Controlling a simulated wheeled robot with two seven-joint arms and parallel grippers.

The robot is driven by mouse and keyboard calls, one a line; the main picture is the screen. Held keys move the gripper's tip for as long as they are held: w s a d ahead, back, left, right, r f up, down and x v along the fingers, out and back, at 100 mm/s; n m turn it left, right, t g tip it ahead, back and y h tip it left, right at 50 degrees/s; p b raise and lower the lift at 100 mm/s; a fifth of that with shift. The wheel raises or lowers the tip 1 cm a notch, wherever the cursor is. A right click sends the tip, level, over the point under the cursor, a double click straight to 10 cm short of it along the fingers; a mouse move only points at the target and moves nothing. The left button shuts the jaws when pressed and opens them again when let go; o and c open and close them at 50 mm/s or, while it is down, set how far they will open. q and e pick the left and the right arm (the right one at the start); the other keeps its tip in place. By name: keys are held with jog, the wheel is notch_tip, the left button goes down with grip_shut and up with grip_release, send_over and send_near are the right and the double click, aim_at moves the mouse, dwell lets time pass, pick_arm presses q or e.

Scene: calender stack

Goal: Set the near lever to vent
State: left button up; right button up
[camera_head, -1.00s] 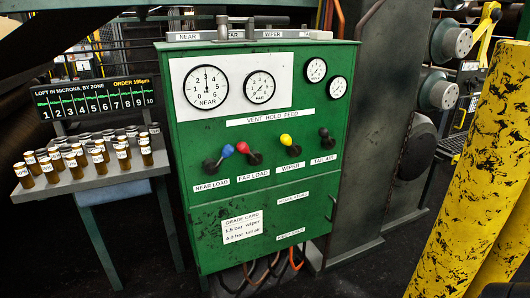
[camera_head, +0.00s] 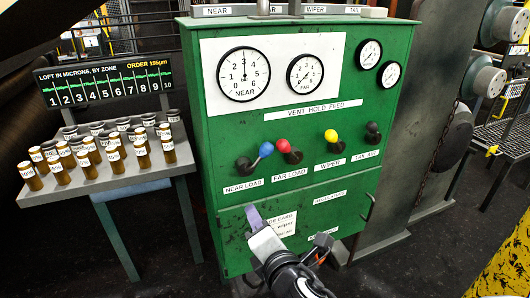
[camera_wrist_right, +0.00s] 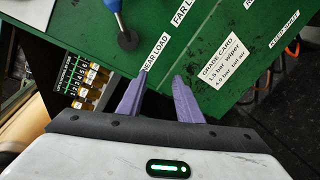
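The near lever has a blue knob (camera_head: 266,149) and a dark pivot above the NEAR LOAD label (camera_head: 243,186) on the green cabinet (camera_head: 232,130). Its arm tilts up and to the right from the pivot. In the right wrist view the pivot (camera_wrist_right: 128,41) shows at the top, with the knob cut by the frame edge. A VENT HOLD FEED strip (camera_head: 311,109) runs above the levers. My right gripper (camera_head: 253,215) is below the near lever, in front of the grade card. Its purple fingers (camera_wrist_right: 160,78) are apart and empty. My left gripper is out of view.
Red (camera_head: 283,146), yellow (camera_head: 331,135) and black (camera_head: 373,127) lever knobs sit to the right. The near gauge (camera_head: 243,74) is above. A table (camera_head: 130,183) with several labelled bottles stands left of the cabinet. A yellow post (camera_head: 505,265) is at lower right.

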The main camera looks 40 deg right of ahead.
aim_at(267, 154)
jog(key=d+r+n+t+h, duration=0.2)
jog(key=d+r+n+h, duration=0.15)
jog(key=r, duration=0.75)
jog(key=shift+m, duration=0.25)
jog(key=x, duration=0.9)
jog(key=shift+w+d+f, duration=0.15)
jog(key=shift+d, duration=0.15)
jog(key=shift+w+d, duration=0.3)
jog(key=shift+w, duration=0.25)
grip_shut()
